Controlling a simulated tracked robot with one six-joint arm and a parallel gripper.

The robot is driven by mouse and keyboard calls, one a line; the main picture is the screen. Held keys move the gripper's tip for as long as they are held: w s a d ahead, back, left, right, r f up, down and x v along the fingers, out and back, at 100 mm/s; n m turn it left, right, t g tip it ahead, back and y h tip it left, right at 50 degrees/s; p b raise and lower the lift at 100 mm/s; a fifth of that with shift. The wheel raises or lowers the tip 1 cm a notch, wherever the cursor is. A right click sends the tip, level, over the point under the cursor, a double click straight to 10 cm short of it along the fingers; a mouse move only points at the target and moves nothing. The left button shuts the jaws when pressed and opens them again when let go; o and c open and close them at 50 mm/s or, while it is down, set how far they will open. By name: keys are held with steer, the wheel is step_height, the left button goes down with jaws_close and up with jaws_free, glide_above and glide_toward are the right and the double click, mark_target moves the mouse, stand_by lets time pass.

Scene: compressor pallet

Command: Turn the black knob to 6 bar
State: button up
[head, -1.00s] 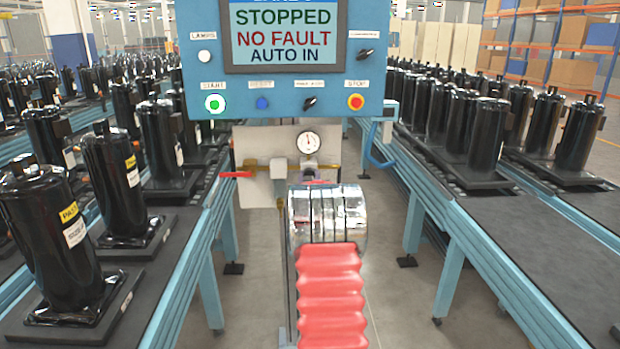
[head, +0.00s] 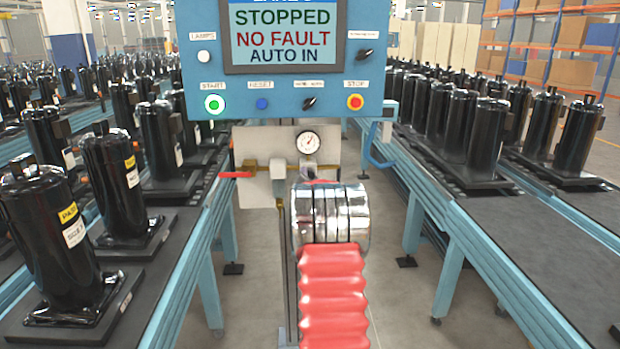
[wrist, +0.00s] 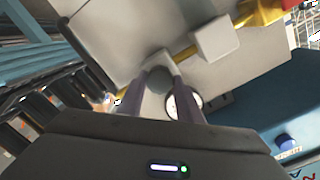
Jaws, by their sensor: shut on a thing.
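My gripper (wrist: 160,72) shows in the wrist view, its two dark fingers reaching toward the panel and closing in on a rounded part between them. That part looks like the black knob (wrist: 155,82), but it is shaded and mostly hidden, so its marks cannot be read. A round white pressure gauge (head: 308,142) sits on the pale plate (head: 262,188) just above my arm. It also shows beside the right finger in the wrist view (wrist: 190,102). Its figures are too small to read.
The blue control panel (head: 280,75) above reads STOPPED, NO FAULT, AUTO IN. A brass pipe with a red lever (head: 236,174) runs left of the gauge. Conveyors with black compressors (head: 128,185) stand on both sides.

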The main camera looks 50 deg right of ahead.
steer(key=shift+a+f+m, duration=0.1)
steer(key=shift+f+m, duration=0.2)
steer(key=shift+m, duration=0.1)
steer(key=o, duration=0.8)
steer(key=shift+o, duration=1.2)
steer(key=shift+r, duration=0.2)
steer(key=v, duration=1.3)
steer(key=shift+s+a, duration=0.25)
